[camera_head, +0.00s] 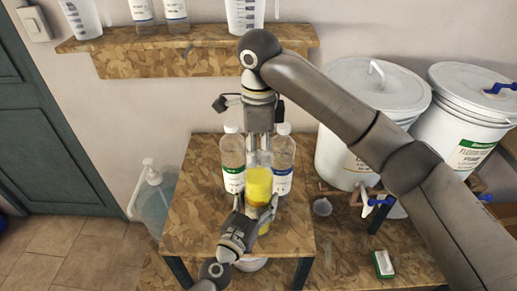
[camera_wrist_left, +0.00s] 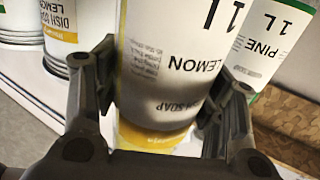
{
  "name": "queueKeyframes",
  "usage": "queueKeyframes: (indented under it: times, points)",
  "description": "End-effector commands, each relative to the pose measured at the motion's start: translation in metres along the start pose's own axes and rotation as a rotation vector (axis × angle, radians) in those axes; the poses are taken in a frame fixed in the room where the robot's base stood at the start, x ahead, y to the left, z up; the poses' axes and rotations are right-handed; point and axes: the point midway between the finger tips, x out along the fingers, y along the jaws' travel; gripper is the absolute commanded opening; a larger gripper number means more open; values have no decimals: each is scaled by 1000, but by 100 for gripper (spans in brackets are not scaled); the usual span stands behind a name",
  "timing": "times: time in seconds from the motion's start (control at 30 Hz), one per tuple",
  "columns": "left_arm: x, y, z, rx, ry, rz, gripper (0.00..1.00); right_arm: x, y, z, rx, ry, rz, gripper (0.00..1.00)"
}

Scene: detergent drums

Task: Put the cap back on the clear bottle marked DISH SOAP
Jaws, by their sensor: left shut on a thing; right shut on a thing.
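The clear bottle marked DISH SOAP, LEMON (camera_wrist_left: 180,75) stands between the fingers of my left gripper (camera_wrist_left: 155,110) in the left wrist view. In the head view its yellow part (camera_head: 258,187) shows at the front of the small table. My left gripper (camera_head: 258,208) comes from below and is shut on the bottle. My right gripper (camera_head: 260,152) points down from above, its fingertips just over the yellow part. It is shut on what seems to be the cap, mostly hidden by the fingers. I cannot tell whether cap and bottle touch.
A green-label bottle (camera_head: 232,160) and a blue-label bottle (camera_head: 282,163) stand close behind on the wooden table (camera_head: 195,225). A pump bottle (camera_head: 153,200) is at left. White drums (camera_head: 362,105) stand at right. A shelf (camera_head: 200,50) hangs above.

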Motion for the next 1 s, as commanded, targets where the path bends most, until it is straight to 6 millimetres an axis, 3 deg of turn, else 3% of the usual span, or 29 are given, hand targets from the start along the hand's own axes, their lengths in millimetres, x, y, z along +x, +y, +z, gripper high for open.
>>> queueKeyframes:
  times: [0.13, 0.2, 0.37, 0.77, 1.0]
  points:
    - [0, 0, 0, 0, -1, 0, 0, 0, -1, 0, 6, 0, -2, 19]
    - [0, 0, 0, 0, -1, 0, 0, 0, -1, 0, 5, 1, -2, 34]
    - [0, 0, 0, 0, -1, 0, 0, 0, 0, 0, 3, 0, -1, 53]
    - [0, 0, 0, 0, -1, 0, 0, -7, -1, 0, 1, 1, -3, 53]
    - [0, 0, 1, 0, -1, 0, 0, -47, -2, -1, 2, 2, -6, 53]
